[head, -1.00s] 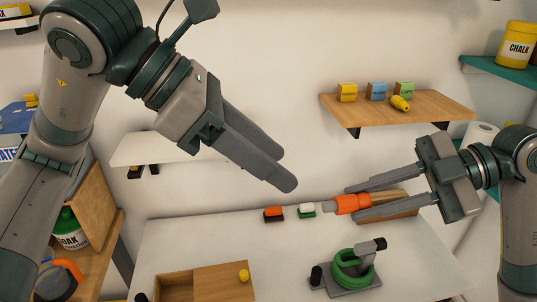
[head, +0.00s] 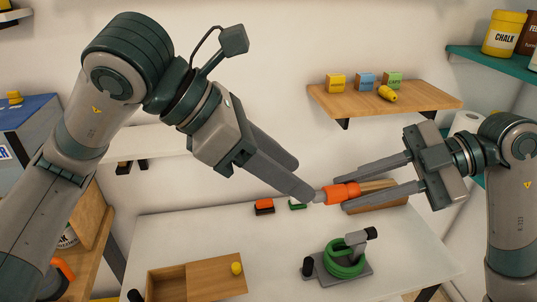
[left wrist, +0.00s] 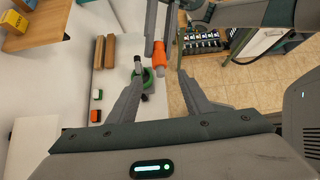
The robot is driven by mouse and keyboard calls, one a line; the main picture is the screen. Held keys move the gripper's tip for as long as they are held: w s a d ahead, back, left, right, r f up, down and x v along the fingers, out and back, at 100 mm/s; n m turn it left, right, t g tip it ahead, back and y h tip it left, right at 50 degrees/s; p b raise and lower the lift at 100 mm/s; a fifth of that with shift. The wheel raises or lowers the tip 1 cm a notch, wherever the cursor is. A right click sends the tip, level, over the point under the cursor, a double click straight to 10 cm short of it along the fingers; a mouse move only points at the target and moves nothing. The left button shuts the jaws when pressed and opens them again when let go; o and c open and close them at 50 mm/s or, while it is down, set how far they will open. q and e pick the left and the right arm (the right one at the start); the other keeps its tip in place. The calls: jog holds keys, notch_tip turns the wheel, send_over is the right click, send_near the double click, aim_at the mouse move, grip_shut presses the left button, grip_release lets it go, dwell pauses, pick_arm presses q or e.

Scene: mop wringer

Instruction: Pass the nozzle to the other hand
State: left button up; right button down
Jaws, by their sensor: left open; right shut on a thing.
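The nozzle (head: 340,193) is orange with a short grey tip pointing left. My right gripper (head: 345,190) is shut on it and holds it above the table. My left gripper (head: 304,182) is open, its fingertips close to the grey tip from the left. In the left wrist view the nozzle (left wrist: 160,56) appears between and just beyond the open left fingertips (left wrist: 160,74). I cannot tell whether they touch it.
The white table (head: 290,240) below holds a green hose reel (head: 345,262), a wooden box (head: 200,277) and small red (head: 264,206) and green (head: 297,204) blocks. A wooden shelf (head: 420,103) with small boxes is on the back wall.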

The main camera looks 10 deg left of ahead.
aim_at(318, 193)
pick_arm(q)
jog(key=shift+x, duration=3)
jog(key=c, duration=1.1)
jog(key=shift+c, duration=0.2)
pick_arm(e)
jog(key=c, duration=1.4)
grip_release()
jog(key=shift+d, duration=0.15)
jog(key=s+v, duration=0.1)
jog(key=v, duration=1)
jog(key=shift+w+d+r, duration=0.2)
jog(key=shift+w+d, duration=0.15)
jog(key=shift+w, duration=0.1)
